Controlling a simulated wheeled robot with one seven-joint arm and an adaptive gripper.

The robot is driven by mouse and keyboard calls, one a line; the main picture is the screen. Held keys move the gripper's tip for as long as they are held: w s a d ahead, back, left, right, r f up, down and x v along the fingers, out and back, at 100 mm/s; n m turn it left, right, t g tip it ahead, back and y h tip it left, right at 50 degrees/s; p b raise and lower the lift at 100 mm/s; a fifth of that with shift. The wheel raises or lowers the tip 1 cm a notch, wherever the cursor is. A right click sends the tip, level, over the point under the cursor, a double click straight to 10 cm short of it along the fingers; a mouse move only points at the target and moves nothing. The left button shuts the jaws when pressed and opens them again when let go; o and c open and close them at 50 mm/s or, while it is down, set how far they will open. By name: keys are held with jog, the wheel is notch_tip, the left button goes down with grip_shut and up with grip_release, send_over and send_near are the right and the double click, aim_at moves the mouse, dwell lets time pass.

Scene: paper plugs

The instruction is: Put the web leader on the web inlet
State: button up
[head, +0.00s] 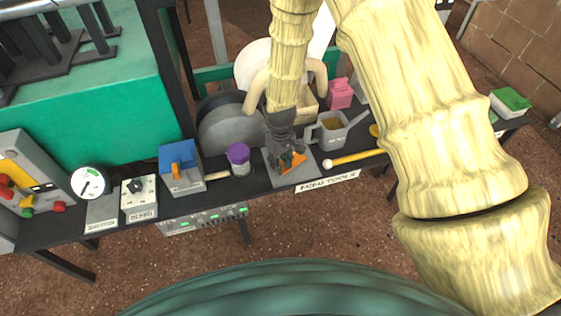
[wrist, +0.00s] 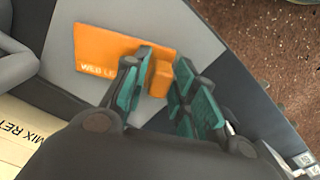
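The web leader is a flat orange plate (wrist: 100,50) with a raised orange tab (wrist: 160,78) and partly hidden lettering that starts "WEB LE". It is over a grey panel (wrist: 205,40) in the wrist view; I cannot tell whether it touches the panel. In the head view the orange piece (head: 293,165) shows at the grey stand, partly covered by my gripper (head: 287,158). In the wrist view my gripper (wrist: 165,85) has its teal-padded fingers on either side of the tab; I cannot tell whether they press on it. I cannot identify the web inlet.
The dark bench holds a blue box (head: 181,165), a purple-lidded jar (head: 238,158), a grey jug (head: 333,130), a pink carton (head: 340,93) and a yellow rod with a white ball end (head: 352,158). A grey roll (head: 225,130) stands behind. A label "FEED TOOLS" (head: 328,182) is on the front edge.

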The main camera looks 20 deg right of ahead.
jog(key=shift+o, duration=0.3)
notch_tip(320, 180, up, 12)
jog(key=p, duration=0.2)
jog(key=shift+r, duration=0.15)
